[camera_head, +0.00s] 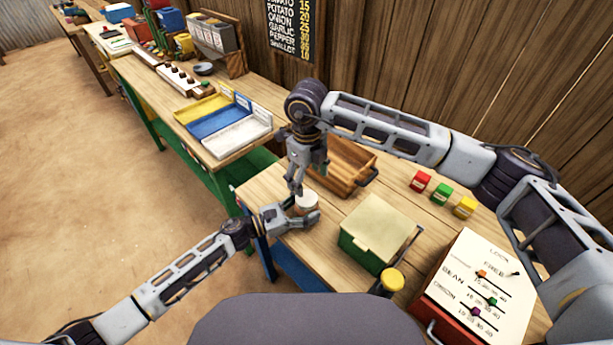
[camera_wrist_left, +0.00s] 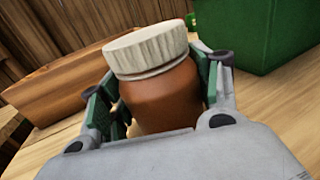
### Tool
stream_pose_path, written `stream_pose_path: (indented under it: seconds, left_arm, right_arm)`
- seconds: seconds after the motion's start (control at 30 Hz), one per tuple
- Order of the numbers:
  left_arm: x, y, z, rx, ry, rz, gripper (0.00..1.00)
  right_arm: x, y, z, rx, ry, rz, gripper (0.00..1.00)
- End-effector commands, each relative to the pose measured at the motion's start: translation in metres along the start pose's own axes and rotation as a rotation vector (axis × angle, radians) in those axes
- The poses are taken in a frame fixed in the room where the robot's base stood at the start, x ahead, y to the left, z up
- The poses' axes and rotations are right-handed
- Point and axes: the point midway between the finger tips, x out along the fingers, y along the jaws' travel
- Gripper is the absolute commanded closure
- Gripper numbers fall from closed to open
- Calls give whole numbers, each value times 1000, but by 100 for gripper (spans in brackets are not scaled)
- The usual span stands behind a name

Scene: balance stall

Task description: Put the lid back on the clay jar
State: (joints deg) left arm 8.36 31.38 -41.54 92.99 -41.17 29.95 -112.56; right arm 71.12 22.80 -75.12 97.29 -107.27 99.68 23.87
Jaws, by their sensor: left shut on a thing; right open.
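The clay jar (camera_wrist_left: 160,95) is brown and round and sits between the fingers of my left gripper (camera_head: 298,217), which is shut on it over the wooden table. The pale, ribbed lid (camera_wrist_left: 146,50) is on top of the jar's mouth in the left wrist view, and it looks about level with the jar. In the head view the lid (camera_head: 306,202) shows as a white disc, with most of the jar hidden by my left gripper. My right gripper (camera_head: 297,188) is open and points down just above and to the left of the lid; I cannot tell whether it touches it.
A wooden tray (camera_head: 343,168) lies behind the jar. A green box with a cream lid (camera_head: 378,232) stands to the right, with a yellow knob (camera_head: 392,280) near it. Small red (camera_head: 420,181), green (camera_head: 441,193) and yellow (camera_head: 464,206) blocks stand at the back right.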

Motion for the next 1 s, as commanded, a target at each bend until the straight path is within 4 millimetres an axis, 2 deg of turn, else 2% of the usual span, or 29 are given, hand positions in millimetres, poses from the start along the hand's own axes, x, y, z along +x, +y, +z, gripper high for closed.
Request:
stream_pose_path:
  seconds: [0.7,1.0]
  left_arm:
    - [0,0,-1,0,1,0,100]
    - [0,0,-1,0,1,0,100]
  right_arm:
    - [0,4,1,-575,-9,13,26]
    - [0,4,1,-731,-11,13,26]
